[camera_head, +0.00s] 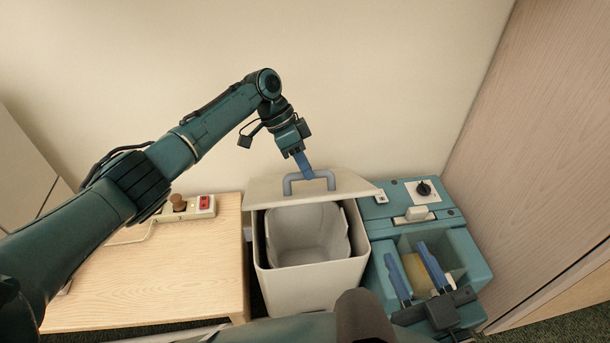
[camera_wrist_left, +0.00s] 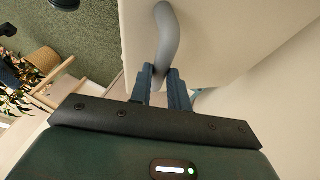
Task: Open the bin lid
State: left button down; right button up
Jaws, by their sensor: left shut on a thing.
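The bin (camera_head: 315,285) is a cream box with a pale inner liner, standing between the wooden table and a teal unit. Its cream lid (camera_head: 262,190) is partly raised at the back, and the liner shows through the opening. A grey-blue handle (camera_head: 309,177) sits on the lid; the handle also shows in the left wrist view (camera_wrist_left: 167,35). My left gripper (camera_head: 306,172) is shut on the handle from above. My right gripper (camera_head: 420,268) has its two blue fingers apart, over the teal unit at the lower right, away from the lid.
The teal unit (camera_head: 470,235) with a dark knob and an open compartment stands right of the bin. A wooden table (camera_head: 160,280) with a power strip (camera_head: 190,208) is at the left. The wall is close behind the bin. A wood panel (camera_head: 550,150) bounds the right.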

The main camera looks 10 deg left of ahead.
pick_arm(q)
jog(key=shift+w+a+f, duration=0.3)
jog(key=shift+a+f, duration=0.05)
jog(key=shift+f, duration=0.15)
jog(key=c, duration=1.6)
grip_release()
jog(key=shift+w+f, duration=0.1)
jog(key=shift+f, duration=0.05)
jog(key=shift+c, duration=0.2)
jog(key=o, duration=0.3)
jog(key=shift+w, duration=0.1)
pick_arm(e)
jog(key=shift+w+f, duration=0.1)
jog(key=shift+w, duration=0.1)
pick_arm(q)
jog(key=shift+r, duration=0.25)
jog(key=shift+r, duration=0.25)
jog(key=p+v, duration=0.3)
jog(key=v, duration=0.9)
jog(key=shift+a+r, duration=0.15)
jog(key=shift+r, duration=0.1)
pick_arm(e)
jog(key=shift+s+d+f+m+g+h, duration=0.15)
jog(key=shift+d+m+g+h, duration=0.45)
jog(key=shift+g, duration=0.4)
jog(key=shift+a, duration=0.1)
